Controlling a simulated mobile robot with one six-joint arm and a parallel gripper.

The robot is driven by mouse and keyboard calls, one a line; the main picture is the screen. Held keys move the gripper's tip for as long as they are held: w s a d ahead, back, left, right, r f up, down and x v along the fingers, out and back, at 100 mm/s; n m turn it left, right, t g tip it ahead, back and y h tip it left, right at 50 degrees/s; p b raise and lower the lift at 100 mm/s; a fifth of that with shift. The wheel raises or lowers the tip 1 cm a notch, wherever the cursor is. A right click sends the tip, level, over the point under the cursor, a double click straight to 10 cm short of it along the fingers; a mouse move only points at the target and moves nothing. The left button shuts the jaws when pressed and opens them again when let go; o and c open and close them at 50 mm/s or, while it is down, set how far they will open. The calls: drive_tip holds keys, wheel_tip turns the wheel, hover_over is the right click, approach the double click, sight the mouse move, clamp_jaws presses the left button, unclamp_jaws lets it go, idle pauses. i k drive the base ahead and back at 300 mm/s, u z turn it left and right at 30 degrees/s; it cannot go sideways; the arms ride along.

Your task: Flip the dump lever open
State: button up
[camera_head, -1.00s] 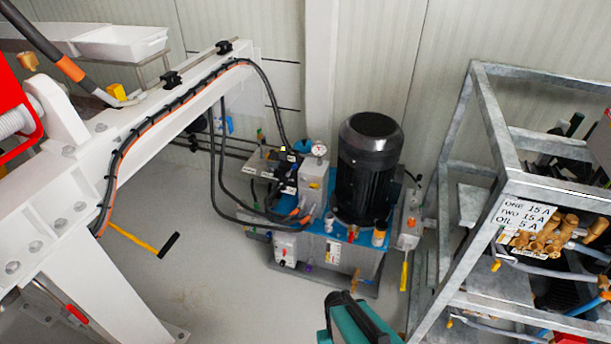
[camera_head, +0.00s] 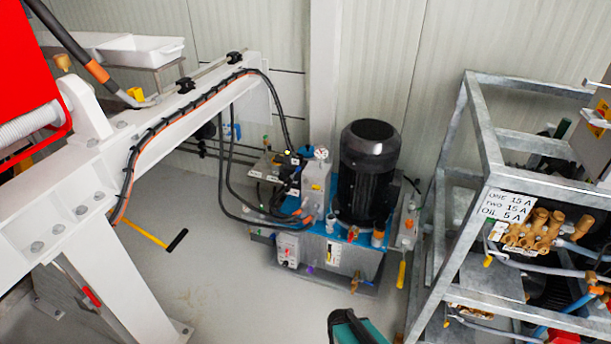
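A hydraulic power unit with a black motor (camera_head: 369,175) stands on the floor near the middle. I cannot tell for certain which part is the dump lever. A yellow lever with a black grip (camera_head: 158,240) sticks out low beside the white frame at left. A small yellow handle (camera_head: 401,274) hangs at the right side of the power unit, and a small red-handled part (camera_head: 352,233) sits on its blue top. A teal and black part at the bottom edge appears to be my arm; my gripper's fingers do not show.
The white steel frame (camera_head: 75,205) with cables along it fills the left. A galvanized rack (camera_head: 493,150) with brass fittings and a label plate (camera_head: 508,206) fills the right. Grey floor (camera_head: 215,290) is clear between the white frame and the power unit.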

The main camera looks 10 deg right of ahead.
sight(350, 238)
drive_tip(key=u, duration=0.15)
drive_tip(key=i, duration=0.95)
drive_tip(key=z, duration=0.1)
